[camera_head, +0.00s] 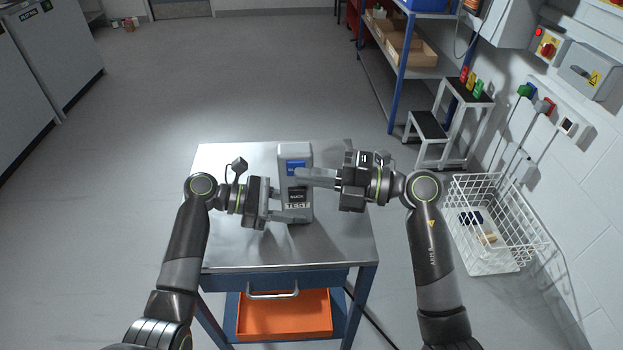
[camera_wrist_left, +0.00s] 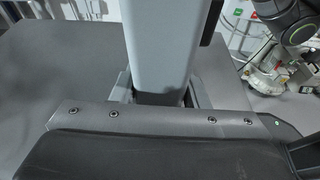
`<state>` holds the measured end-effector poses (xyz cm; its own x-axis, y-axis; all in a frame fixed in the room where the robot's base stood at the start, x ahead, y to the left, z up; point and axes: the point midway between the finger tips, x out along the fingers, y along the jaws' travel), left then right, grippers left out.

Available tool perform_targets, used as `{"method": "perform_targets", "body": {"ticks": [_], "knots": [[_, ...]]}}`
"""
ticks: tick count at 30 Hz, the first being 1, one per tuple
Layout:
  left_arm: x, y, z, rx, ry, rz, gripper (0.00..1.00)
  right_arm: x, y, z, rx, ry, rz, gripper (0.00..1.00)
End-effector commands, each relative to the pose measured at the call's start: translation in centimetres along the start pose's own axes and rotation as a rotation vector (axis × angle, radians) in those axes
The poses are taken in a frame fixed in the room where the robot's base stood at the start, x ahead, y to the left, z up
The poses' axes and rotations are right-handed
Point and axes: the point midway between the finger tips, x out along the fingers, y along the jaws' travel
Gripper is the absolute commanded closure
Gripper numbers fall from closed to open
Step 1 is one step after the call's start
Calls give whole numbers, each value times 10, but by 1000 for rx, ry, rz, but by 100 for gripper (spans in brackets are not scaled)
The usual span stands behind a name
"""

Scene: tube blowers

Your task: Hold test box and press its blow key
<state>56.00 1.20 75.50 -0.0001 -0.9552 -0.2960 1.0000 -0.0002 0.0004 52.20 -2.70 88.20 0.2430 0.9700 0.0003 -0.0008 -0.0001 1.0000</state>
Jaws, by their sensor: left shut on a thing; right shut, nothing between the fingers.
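The test box (camera_head: 306,157) is a tall light-grey box standing upright on the metal table top (camera_head: 228,160). Its face has a blue key (camera_head: 295,163) near the top, a dark key marked SUCK (camera_head: 296,196) below, and a TEST label under that. My left gripper (camera_head: 284,207) is shut on the box low down; the grey box also fills the middle of the left wrist view (camera_wrist_left: 165,45). My right gripper (camera_head: 301,174) is shut and empty, its tips over the lower edge of the blue key. I cannot tell whether they touch it.
A white wire basket (camera_head: 492,222) stands on the right, with a step stool (camera_head: 437,128) and blue-framed shelves (camera_head: 398,75) behind. Bare table top lies on both sides of the box.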

Motion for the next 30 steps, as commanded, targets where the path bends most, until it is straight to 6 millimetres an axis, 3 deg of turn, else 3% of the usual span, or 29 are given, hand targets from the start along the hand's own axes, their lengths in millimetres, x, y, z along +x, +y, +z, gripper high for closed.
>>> {"method": "perform_targets", "body": {"ticks": [8,21,30], "knots": [[0,-1,0,1,-2,-2,89,-9,-1,-37,1,-1,2,100],[0,0,0,0,-1,0,89,-79,-1,-36,-1,0,-5,100],[0,0,1,0,-2,0,89,-106,0,-37,-1,2,0,100]]}}
